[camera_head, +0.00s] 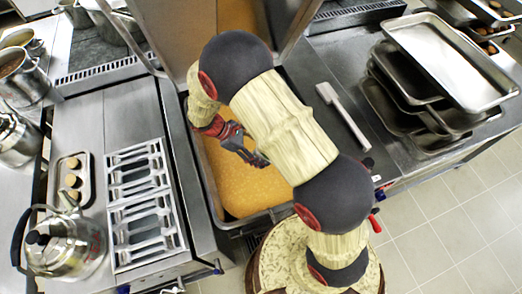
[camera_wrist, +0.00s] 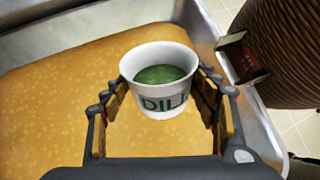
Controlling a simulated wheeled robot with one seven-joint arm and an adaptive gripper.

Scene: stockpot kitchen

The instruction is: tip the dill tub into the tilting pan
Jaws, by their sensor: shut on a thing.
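The dill tub (camera_wrist: 160,105) is a small white cup marked DILL with green contents, seen in the wrist view. My gripper (camera_wrist: 162,112) is shut on it, one finger on each side, and the tub is close to upright with the green still inside. The tilting pan (camera_head: 200,165) is a large steel rectangular pan holding yellow-orange, bubbly food, with its lid raised at the back. My gripper (camera_head: 252,155) is over the pan in the head view, where my arm hides the tub and part of the pan. The food (camera_wrist: 55,95) also fills much of the wrist view below the tub.

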